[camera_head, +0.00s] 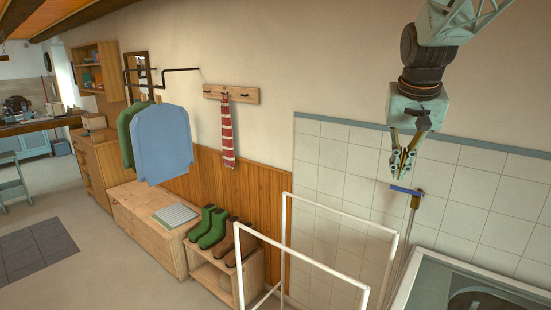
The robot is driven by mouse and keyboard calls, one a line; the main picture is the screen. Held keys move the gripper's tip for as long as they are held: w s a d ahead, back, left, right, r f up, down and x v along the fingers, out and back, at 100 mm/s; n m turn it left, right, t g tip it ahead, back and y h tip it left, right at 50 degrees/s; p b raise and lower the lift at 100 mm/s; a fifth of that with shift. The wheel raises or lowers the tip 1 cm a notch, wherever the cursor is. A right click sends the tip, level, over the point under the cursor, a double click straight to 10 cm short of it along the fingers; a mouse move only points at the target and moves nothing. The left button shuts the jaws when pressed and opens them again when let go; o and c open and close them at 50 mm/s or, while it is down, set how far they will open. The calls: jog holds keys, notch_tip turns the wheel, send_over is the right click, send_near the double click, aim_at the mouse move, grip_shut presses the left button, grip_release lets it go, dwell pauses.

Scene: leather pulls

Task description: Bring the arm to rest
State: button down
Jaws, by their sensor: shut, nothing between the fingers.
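My gripper (403,164) hangs from my arm at the upper right of the head view, pointing down in front of the tiled wall. Its fingers are shut and I see nothing between them. The blue bar of a squeegee-like tool (407,191) shows just below the fingertips in the picture; I cannot tell how far behind them it is.
A white frame (312,263) stands at the bottom middle. A grey-rimmed basin or machine (470,290) fills the lower right corner. Hanging shirts (163,143), a striped scarf (227,130) and a shoe bench with boots (215,270) line the left wall.

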jog(key=s+a+f+n+b, duration=0.1)
jog(key=s+a, duration=0.3)
jog(key=s, duration=1)
jog(key=s+a+f+n+y+b, duration=0.1)
jog(key=s+a+f, duration=0.2)
jog(key=s, duration=1.2)
jog(key=s+a+f+n+b, duration=0.1)
jog(key=s+a, duration=0.4)
jog(key=s, duration=1)
jog(key=shift+a+f+n, duration=0.25)
jog(key=shift+f+n, duration=0.05)
jog(key=shift+f, duration=0.45)
jog(key=shift+w, duration=0.1)
jog(key=shift+d, duration=0.1)
